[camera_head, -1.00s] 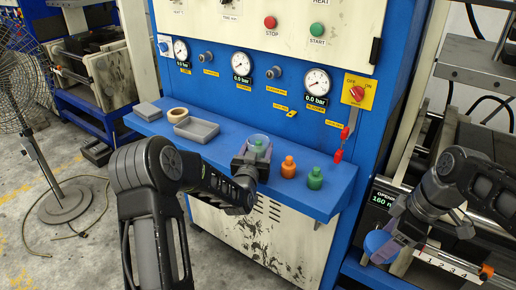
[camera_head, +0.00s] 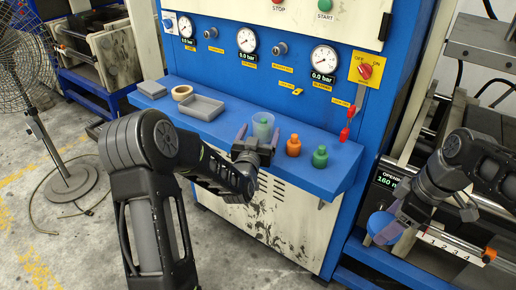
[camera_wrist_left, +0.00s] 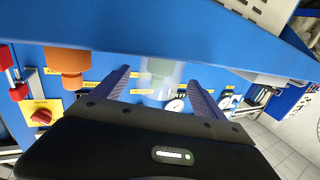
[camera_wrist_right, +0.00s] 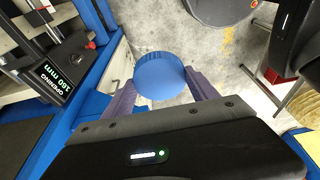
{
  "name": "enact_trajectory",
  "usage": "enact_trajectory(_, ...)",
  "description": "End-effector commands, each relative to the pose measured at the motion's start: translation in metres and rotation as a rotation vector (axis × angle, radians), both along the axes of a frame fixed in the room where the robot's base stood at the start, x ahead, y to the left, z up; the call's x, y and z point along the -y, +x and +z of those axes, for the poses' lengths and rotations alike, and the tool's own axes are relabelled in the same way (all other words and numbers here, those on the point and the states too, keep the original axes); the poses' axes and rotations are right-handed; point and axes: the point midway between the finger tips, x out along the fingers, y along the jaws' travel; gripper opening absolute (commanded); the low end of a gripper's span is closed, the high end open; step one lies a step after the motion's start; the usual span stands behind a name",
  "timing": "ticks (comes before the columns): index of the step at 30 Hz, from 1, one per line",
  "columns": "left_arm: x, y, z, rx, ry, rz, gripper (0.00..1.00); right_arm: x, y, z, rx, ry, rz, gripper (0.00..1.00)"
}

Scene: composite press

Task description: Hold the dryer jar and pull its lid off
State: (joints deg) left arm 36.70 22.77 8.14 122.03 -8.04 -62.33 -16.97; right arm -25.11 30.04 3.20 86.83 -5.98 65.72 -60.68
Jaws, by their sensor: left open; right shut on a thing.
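The dryer jar (camera_head: 263,125) is a clear cup with something green inside. It stands upright on the blue shelf. My left gripper (camera_head: 258,136) is open, with one finger on each side of the jar. In the left wrist view the jar (camera_wrist_left: 158,78) shows between the spread fingers (camera_wrist_left: 158,88), with a gap on both sides. The round blue lid (camera_head: 380,224) is off the jar, out at the right. My right gripper (camera_head: 392,229) is shut on it. The lid (camera_wrist_right: 160,75) also shows between the fingers in the right wrist view.
An orange bottle (camera_head: 293,146) and a green bottle (camera_head: 320,157) stand on the shelf right of the jar. A grey tray (camera_head: 203,106), a tape roll (camera_head: 182,92) and a grey block (camera_head: 152,89) lie to the left. The press panel rises behind.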

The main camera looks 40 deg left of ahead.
Motion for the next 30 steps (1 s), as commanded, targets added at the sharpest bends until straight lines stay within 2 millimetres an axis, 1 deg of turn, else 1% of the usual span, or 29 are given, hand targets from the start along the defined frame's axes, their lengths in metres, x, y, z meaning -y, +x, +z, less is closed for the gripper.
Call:
enact_trajectory(1,0.005,-0.011,-0.003,0.001,0.001,0.0,0.82,0.0,0.0,-0.007,0.0,0.0,0.0,0.19)
enact_trajectory(6,0.019,-0.044,-0.002,0.002,0.001,0.0,0.82,0.0,0.0,-0.016,0.0,0.0,0.0,0.19)
enact_trajectory(9,0.026,-0.059,-0.001,0.002,0.001,0.0,0.82,0.0,0.0,-0.02,0.0,0.0,0.0,0.19)
enact_trajectory(12,0.03,-0.068,0.0,0.002,0.001,0.0,0.82,0.0,0.0,-0.021,0.0,0.0,0.0,0.19)
enact_trajectory(16,0.032,-0.073,0.0,0.001,-0.001,0.0,0.82,0.0,0.0,-0.021,0.0,0.0,0.0,0.19)
enact_trajectory(30,0.032,-0.072,0.0,0.001,-0.001,0.0,0.82,0.0,0.0,-0.021,0.0,0.0,0.0,0.19)
